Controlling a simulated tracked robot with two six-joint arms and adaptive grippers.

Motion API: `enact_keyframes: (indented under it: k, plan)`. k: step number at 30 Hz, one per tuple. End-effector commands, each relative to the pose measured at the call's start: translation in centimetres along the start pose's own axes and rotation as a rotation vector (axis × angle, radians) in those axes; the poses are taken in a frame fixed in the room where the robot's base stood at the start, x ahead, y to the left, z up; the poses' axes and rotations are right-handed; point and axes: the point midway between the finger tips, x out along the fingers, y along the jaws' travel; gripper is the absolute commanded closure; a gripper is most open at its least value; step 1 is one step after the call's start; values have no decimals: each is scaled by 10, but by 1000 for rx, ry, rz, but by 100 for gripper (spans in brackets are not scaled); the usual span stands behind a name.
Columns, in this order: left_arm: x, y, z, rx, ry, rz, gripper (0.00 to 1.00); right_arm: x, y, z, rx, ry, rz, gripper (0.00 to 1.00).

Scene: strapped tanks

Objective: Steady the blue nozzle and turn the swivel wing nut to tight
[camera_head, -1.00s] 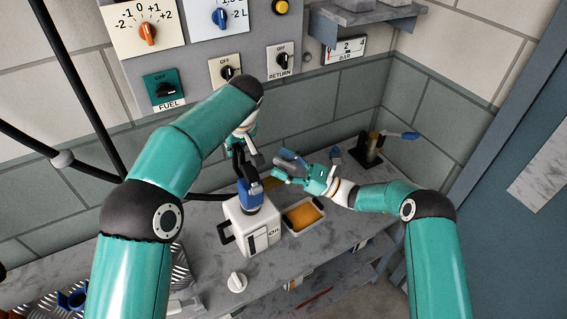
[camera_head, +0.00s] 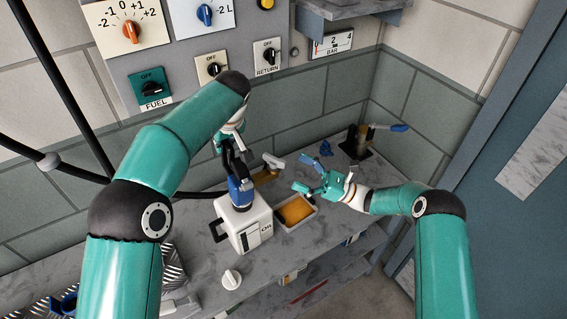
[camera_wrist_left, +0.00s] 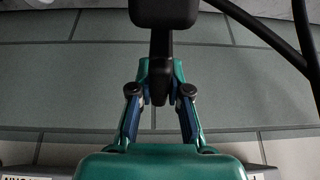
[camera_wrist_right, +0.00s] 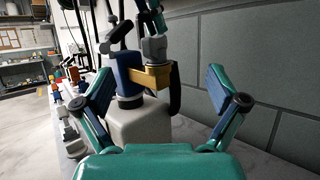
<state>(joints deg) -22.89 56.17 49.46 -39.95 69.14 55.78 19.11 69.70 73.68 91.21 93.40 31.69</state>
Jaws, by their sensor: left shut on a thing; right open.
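The blue nozzle (camera_head: 241,191) stands in the top of a white oil can (camera_head: 246,225). It also shows in the right wrist view (camera_wrist_right: 129,76), with a brass arm (camera_wrist_right: 150,76) beside it. A grey piece (camera_head: 274,162) on that arm looks like the swivel wing nut; it shows in the right wrist view too (camera_wrist_right: 154,46). My left gripper (camera_head: 232,152) is shut on the black part above the nozzle, which sits between its fingers in the left wrist view (camera_wrist_left: 160,85).
A tray of amber oil (camera_head: 311,222) sits right of the can. A white knob (camera_head: 232,279) lies in front. A blue piece (camera_head: 326,149) and a blue-handled stand (camera_head: 390,127) are farther back right. The tiled wall with switch panels rises close behind.

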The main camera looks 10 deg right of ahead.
Motion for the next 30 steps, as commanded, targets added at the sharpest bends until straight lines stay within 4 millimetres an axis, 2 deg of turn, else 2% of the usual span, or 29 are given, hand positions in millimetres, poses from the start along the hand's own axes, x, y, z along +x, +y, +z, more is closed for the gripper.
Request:
enact_keyframes:
  k: [1,6,10,18,26,30]
  plan:
    - [-1,0,-1,-1,2,2,100,-11,-1,0,0,0,-4,4]
    - [-1,0,-1,-1,2,2,100,-33,-1,0,0,0,-1,4]
    - [-1,0,-1,-1,2,2,100,-41,0,0,0,-1,0,4]
    - [-1,0,-1,-1,2,2,100,-42,0,0,1,-1,0,4]
    - [-1,0,-1,-1,2,2,100,-42,-1,-3,-85,11,-2,48]
    - [-1,0,-1,-1,2,2,100,-44,13,-25,-264,107,80,48]
